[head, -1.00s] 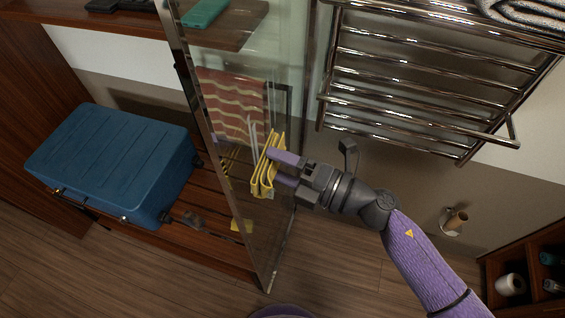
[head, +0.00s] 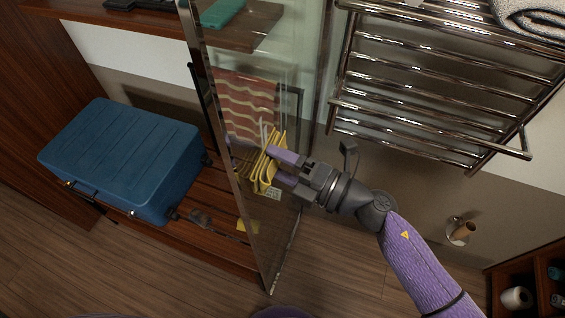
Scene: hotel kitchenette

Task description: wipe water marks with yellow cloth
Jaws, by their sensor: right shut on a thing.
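The yellow cloth (head: 266,172) is folded and hangs in my right gripper (head: 282,166), which is shut on it. The cloth is against or very close to the clear glass panel (head: 235,130); I cannot tell whether it touches. Pale streaks, perhaps water marks, show on the glass just above the cloth (head: 265,130), though they are small and unclear. A yellow patch (head: 247,227) shows low through the glass and may be a reflection of the cloth. My left gripper is not in view.
A chrome towel rack (head: 430,95) with a rolled towel (head: 545,22) is at the upper right. A blue suitcase (head: 125,155) lies on a slatted wooden bench (head: 215,190) at the left. A paper roll holder (head: 461,230) is on the right wall. Wood floor is clear below.

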